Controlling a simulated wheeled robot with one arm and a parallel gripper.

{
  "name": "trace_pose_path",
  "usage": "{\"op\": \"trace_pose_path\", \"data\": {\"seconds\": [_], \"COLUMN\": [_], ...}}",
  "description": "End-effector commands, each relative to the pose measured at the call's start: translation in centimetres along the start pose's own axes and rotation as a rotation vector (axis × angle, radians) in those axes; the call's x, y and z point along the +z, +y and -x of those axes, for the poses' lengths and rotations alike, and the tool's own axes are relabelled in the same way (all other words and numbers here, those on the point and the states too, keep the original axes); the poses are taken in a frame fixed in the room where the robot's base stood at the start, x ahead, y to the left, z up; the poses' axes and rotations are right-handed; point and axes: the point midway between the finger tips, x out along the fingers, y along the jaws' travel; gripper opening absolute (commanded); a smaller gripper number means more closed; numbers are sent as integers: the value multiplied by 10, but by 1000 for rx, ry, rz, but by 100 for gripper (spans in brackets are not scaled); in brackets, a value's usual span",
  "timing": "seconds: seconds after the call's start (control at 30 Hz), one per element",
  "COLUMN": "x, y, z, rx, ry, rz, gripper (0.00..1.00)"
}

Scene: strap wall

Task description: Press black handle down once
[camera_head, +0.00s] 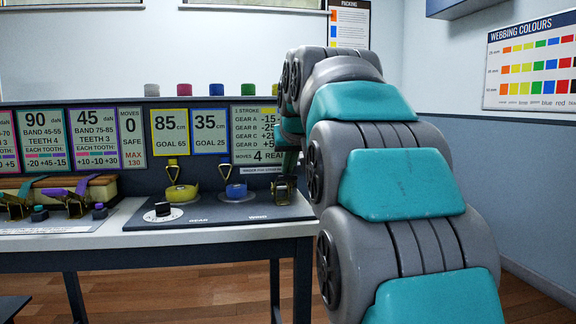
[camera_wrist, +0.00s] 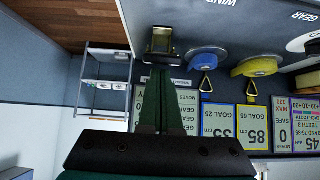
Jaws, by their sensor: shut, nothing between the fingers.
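A small ratchet (camera_head: 283,190) with a brass-coloured frame and a dark handle stands at the right end of the dark bench panel. It also shows in the wrist view (camera_wrist: 162,42), at top centre, just beyond my fingertips. My gripper (camera_wrist: 162,73) is shut and empty, its two dark green fingers together and pointing at the ratchet. The fingers look very close to it; I cannot tell whether they touch. In the head view my arm hides most of the gripper. A black-and-white gear knob (camera_head: 162,210) sits at the panel's left.
A yellow strap reel (camera_head: 181,193) and a blue strap reel (camera_head: 236,191) stand left of the ratchet. Sign cards (camera_head: 170,132) line the back board behind them. Further ratchets with straps (camera_head: 70,200) sit at the left. The wall is close behind.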

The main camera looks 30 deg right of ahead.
Motion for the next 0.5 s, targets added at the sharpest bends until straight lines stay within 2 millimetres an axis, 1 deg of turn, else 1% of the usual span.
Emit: {"op": "trace_pose_path", "data": {"seconds": [0.17,0.5], "x": [12,36], "y": [0,0], "z": [-4,-8], "rx": [0,0], "ry": [53,236], "rz": [0,0], "gripper": [0,0]}}
